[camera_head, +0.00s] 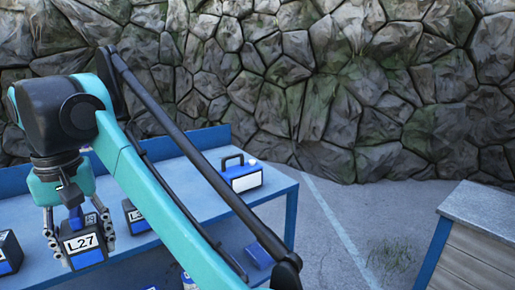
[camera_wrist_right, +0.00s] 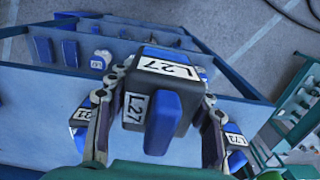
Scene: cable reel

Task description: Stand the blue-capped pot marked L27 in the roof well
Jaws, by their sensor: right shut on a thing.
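The L27 pot (camera_head: 82,243) is dark, with a white L27 label, a blue band low down and a blue cap (camera_head: 73,219). My right gripper (camera_head: 79,236) is shut on it, one finger on each side, at the left of the head view. In the right wrist view the pot (camera_wrist_right: 176,68) sits between the fingers (camera_wrist_right: 157,112), with its blue cap towards the camera. It looks roughly upright. Whether its base touches the blue bench (camera_head: 205,203) is unclear. I cannot make out the roof well in either view. My left gripper is not in view.
Dark pots with blue bands stand close by: one at left (camera_head: 8,252), another at right (camera_head: 135,214). A handled canister (camera_head: 241,174) with a white cap stands near the bench's right end. A wooden crate (camera_head: 475,250) stands at far right. Open paving lies between crate and bench.

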